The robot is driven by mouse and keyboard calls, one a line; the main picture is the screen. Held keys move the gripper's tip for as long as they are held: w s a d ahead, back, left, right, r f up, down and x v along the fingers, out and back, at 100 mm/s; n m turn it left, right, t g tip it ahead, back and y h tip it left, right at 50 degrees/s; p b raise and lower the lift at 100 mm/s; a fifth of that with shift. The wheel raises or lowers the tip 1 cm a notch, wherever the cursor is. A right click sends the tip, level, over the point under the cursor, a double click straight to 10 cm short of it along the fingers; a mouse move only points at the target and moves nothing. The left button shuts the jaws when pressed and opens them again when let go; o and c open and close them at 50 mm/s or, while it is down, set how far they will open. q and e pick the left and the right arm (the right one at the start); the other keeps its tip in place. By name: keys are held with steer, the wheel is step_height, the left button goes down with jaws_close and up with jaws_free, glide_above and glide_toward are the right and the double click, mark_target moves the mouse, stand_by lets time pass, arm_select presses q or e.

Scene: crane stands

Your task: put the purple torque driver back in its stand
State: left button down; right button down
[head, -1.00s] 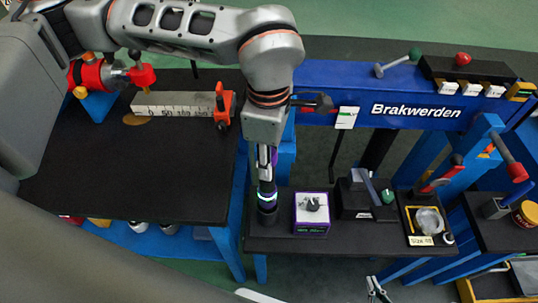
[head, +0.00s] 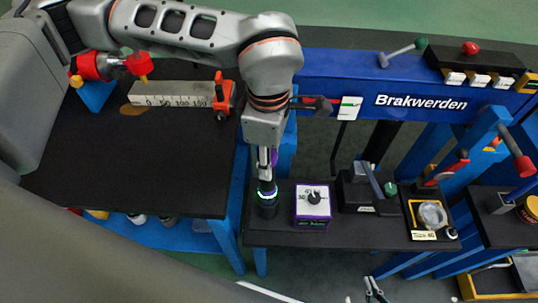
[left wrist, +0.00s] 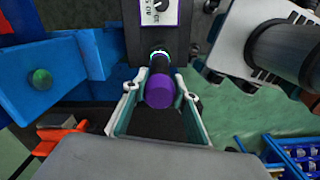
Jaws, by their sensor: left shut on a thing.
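The purple torque driver is upright in my left gripper (left wrist: 158,108). In the left wrist view its purple round end (left wrist: 160,91) lies between the two fingers. In the head view its dark lower part with a glowing ring (head: 267,193) points down into or just above a black cylindrical holder (head: 268,210) at the left end of a low black shelf. I cannot tell how deep it sits; the wrist view hides its foot. My left gripper is shut on the driver. My right gripper (head: 374,291) shows only partly at the bottom edge of the head view, clear of the shelf.
A purple-edged dial box (head: 312,206) stands close right of the driver. A black device with a lever (head: 365,190) and a yellow-edged tray (head: 408,207) stand farther right on the shelf. A black-topped table (head: 130,165) is at the left, a blue beam (head: 335,75) behind.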

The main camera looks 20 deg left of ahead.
arm_select(q)
steer(key=shift+f, duration=0.65)
steer(key=c, duration=1.5)
jaws_free()
arm_select(e)
steer(key=shift+s+f, duration=0.15)
steer(key=shift+f, duration=0.2)
arm_select(q)
steer(key=shift+f, duration=0.1)
steer(key=shift+r+p, duration=1.1)
steer(key=shift+r, duration=1.4)
arm_select(e)
steer(key=shift+w+r, duration=0.35)
steer(key=shift+r, duration=0.35)
steer(key=shift+w+r, duration=0.3)
steer(key=shift+r, duration=0.4)
steer(key=shift+w+r, duration=0.35)
steer(key=shift+r, duration=0.35)
steer(key=shift+t, duration=0.3)
arm_select(q)
step_height(320, 180, up, 12)
steer(key=shift+r, duration=0.1)
arm_select(e)
steer(key=shift+s, duration=0.1)
